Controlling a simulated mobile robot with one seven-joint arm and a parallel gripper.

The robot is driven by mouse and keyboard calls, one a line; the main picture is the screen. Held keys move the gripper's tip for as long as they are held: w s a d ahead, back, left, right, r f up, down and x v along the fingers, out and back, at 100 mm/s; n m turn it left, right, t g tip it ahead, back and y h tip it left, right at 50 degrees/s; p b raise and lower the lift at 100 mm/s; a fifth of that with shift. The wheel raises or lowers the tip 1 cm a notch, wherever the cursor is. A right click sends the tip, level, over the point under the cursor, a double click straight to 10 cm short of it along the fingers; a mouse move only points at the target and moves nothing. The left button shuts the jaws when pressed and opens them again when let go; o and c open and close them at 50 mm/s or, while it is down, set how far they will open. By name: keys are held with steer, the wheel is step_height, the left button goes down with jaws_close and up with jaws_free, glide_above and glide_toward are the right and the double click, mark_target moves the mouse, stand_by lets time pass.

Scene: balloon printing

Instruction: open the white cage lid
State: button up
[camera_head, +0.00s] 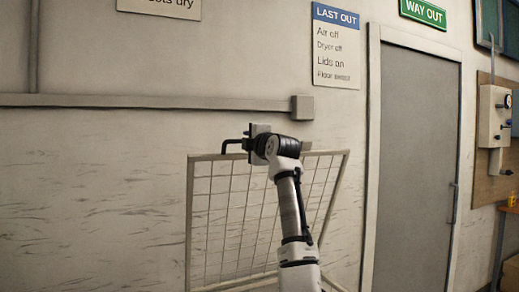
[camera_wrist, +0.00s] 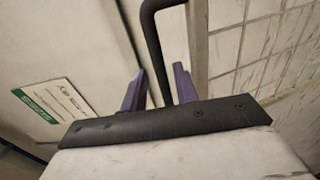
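The white cage lid (camera_head: 240,215), a pale frame with wire mesh, stands raised and tilted in the head view. Part of its mesh also shows at the right of the wrist view (camera_wrist: 235,45). A black bent handle (camera_head: 229,147) is at its top edge, left of my wrist. In the wrist view the handle's bar (camera_wrist: 157,45) runs down between the two purple fingers of my gripper (camera_wrist: 160,76). The fingers stand apart, with a visible gap between the left finger and the bar. My arm hides part of the lid's top edge and middle.
A pale wall with a conduit (camera_head: 150,101) and a junction box (camera_head: 302,107) is behind the lid. A grey door (camera_head: 412,165) stands to the right. A wall-mounted box with a gauge (camera_head: 494,115) is at the far right.

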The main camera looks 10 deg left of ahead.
steer(key=r+b+v, duration=0.1)
steer(key=b+v, duration=0.4)
steer(key=v, duration=0.7)
steer(key=shift+f+b, duration=0.3)
steer(key=shift+f, duration=0.15)
steer(key=shift+s, duration=0.1)
steer(key=shift+c, duration=0.3)
